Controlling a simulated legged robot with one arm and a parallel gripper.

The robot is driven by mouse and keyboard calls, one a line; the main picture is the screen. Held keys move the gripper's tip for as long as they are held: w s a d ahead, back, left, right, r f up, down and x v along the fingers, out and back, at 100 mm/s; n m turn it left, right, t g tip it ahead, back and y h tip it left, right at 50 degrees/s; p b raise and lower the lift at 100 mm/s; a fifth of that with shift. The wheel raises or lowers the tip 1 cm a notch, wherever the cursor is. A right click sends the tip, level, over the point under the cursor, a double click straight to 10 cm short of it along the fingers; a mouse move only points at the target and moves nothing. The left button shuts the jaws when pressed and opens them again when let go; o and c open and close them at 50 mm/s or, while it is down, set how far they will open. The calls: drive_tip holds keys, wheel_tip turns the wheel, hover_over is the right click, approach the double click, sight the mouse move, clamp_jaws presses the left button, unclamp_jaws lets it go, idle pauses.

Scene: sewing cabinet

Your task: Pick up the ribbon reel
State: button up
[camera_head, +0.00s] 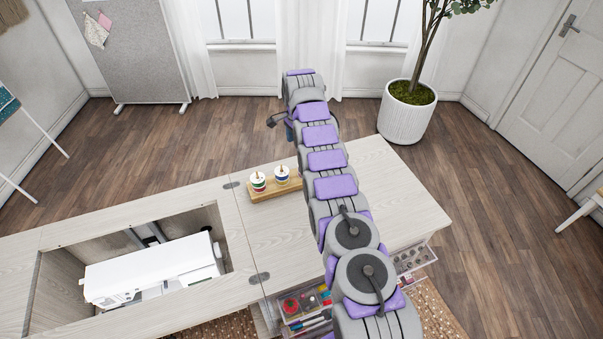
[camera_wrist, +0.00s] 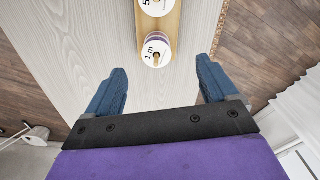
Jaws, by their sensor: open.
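In the wrist view, a reel of purple ribbon (camera_wrist: 157,50) with a white top marked "1 m" sits on a peg at the near end of a wooden holder. Another white-topped reel (camera_wrist: 154,6) is partly cut off behind it. My gripper (camera_wrist: 160,78) is open and empty, its two blue fingers apart, with the purple reel just beyond the gap between them. In the head view, two reels, one with green and red bands (camera_head: 258,182) and one with blue and yellow (camera_head: 282,175), stand on the holder (camera_head: 266,196). My arm hides the rest.
The pale cabinet top (camera_head: 252,235) is clear around the holder. A white sewing machine (camera_head: 155,272) sits in an opening at left. Clear drawers (camera_head: 308,310) with sewing supplies stick out at the front. A potted plant (camera_head: 406,115) stands on the floor behind.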

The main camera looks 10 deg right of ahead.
drive_tip(key=d+f, duration=0.1)
drive_tip(key=f, duration=0.1)
drive_tip(key=f+b, duration=0.1)
drive_tip(key=f, duration=0.1)
drive_tip(key=d+f+b, duration=0.1)
drive_tip(key=f, duration=0.1)
drive_tip(key=shift+d+f, duration=0.3)
drive_tip(key=shift+f, duration=0.05)
drive_tip(key=f, duration=0.2)
drive_tip(key=a+f+b, duration=0.1)
drive_tip(key=f, duration=0.1)
drive_tip(key=shift+f, duration=0.15)
drive_tip(key=shift+d, duration=0.9)
drive_tip(key=shift+c, duration=0.7)
drive_tip(key=shift+a, duration=0.8)
drive_tip(key=c, duration=0.6)
drive_tip(key=shift+d, duration=0.2)
drive_tip(key=c, duration=0.3)
drive_tip(key=shift+d, duration=0.35)
drive_tip(key=shift+c, duration=0.4)
drive_tip(key=r+p, duration=0.1)
drive_tip(key=r, duration=0.2)
drive_tip(key=r+p, duration=0.1)
drive_tip(key=r, duration=0.2)
drive_tip(key=r+p, duration=0.2)
drive_tip(key=shift+w+a+r, duration=0.15)
drive_tip(key=shift+a+r, duration=0.1)
drive_tip(key=shift+r, duration=0.15)
drive_tip(key=shift+r+p, duration=0.6)
drive_tip(key=shift+r, duration=0.05)
